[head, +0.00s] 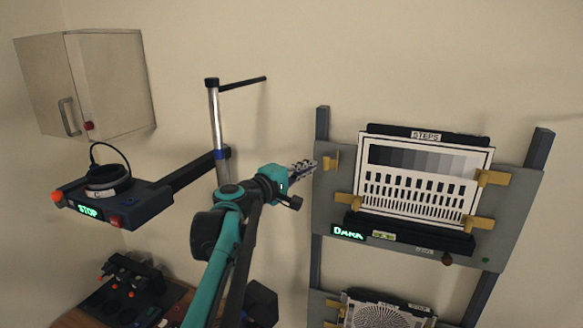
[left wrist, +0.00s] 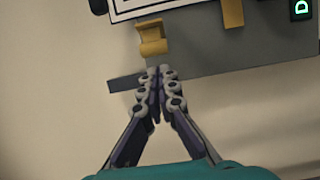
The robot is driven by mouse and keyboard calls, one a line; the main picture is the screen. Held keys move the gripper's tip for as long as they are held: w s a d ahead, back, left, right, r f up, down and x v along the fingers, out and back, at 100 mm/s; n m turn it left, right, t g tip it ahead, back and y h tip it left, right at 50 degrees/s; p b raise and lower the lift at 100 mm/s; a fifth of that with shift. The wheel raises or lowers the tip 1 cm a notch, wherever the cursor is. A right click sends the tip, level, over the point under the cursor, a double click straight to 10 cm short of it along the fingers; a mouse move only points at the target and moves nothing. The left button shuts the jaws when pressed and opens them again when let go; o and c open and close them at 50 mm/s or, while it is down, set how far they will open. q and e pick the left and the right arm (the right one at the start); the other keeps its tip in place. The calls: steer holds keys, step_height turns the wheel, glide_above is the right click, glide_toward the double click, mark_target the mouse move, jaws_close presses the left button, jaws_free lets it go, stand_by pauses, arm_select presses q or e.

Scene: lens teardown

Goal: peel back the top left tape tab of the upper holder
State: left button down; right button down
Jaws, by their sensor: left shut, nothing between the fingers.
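The upper holder (head: 330,232) is a grey panel on two dark rails and bears a striped chart (head: 400,205). Its top left tape tab (head: 330,161) is yellow and lies left of the chart, apart from it in the head view. In the left wrist view this tab (left wrist: 152,38) looks curled up, with its end off the chart's white edge. Other yellow tabs (head: 344,199) overlap the chart. My left gripper (head: 312,165) is shut and empty, just left of the top left tab. Its fingertips (left wrist: 160,72) sit just below the tab in the left wrist view.
A lower holder (head: 385,310) with a round-patterned chart is below. A lit "DARK" display (head: 347,232) is under the upper chart. A pole (head: 215,130) with a side rod stands behind my left arm. A lens stage (head: 110,195) and wall cabinet (head: 100,85) are at left.

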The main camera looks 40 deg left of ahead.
arm_select(q)
steer(key=shift+w+d, duration=0.35)
steer(key=shift+d, duration=0.25)
